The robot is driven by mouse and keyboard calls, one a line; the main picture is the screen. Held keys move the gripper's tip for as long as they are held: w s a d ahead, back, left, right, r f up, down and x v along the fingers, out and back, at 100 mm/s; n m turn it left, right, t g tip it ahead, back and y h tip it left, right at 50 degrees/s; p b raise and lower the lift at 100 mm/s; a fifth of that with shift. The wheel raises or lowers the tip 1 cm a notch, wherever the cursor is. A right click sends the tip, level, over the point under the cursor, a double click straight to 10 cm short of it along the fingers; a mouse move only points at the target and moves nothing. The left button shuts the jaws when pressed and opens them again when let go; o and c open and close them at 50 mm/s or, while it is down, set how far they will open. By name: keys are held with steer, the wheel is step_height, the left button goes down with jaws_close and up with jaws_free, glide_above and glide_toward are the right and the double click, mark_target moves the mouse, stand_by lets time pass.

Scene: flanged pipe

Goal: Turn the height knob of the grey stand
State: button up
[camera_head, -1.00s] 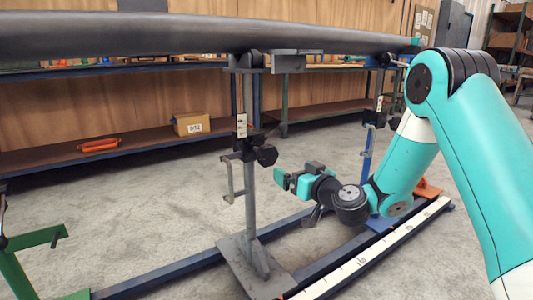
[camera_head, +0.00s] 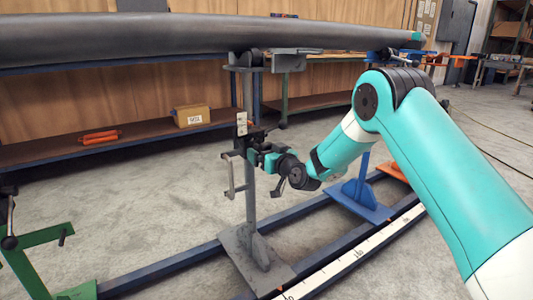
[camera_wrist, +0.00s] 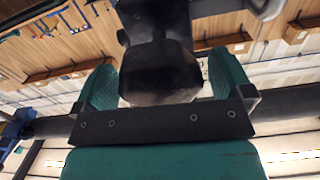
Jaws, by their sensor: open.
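The grey stand (camera_head: 250,190) stands upright on its base plate and holds the long dark pipe (camera_head: 150,38) on top. In the wrist view its black height knob (camera_wrist: 162,72) lies between the two teal fingers of my gripper (camera_wrist: 163,90). The fingers are apart, with a gap showing beside the knob. In the head view my gripper (camera_head: 262,152) is at the stand's clamp, on the right of the post, and largely covers the knob. A crank handle (camera_head: 232,175) hangs on the left of the post.
A blue stand (camera_head: 360,195) is behind my arm at the right. A green stand (camera_head: 35,240) is at the front left. Dark floor rails (camera_head: 170,268) and a white scale strip (camera_head: 340,265) run along the floor. A shelf behind holds a box (camera_head: 192,116).

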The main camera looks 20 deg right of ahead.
steer(key=shift+c, duration=0.5)
steer(key=c, duration=0.8)
steer(key=shift+m, duration=0.4)
steer(key=m+p, duration=0.3)
steer(key=m, duration=0.1)
steer(key=shift+d, duration=0.1)
steer(key=shift+m+p, duration=0.95)
steer(key=shift+m, duration=1.05)
steer(key=shift+f, duration=0.15)
steer(key=o, duration=0.9)
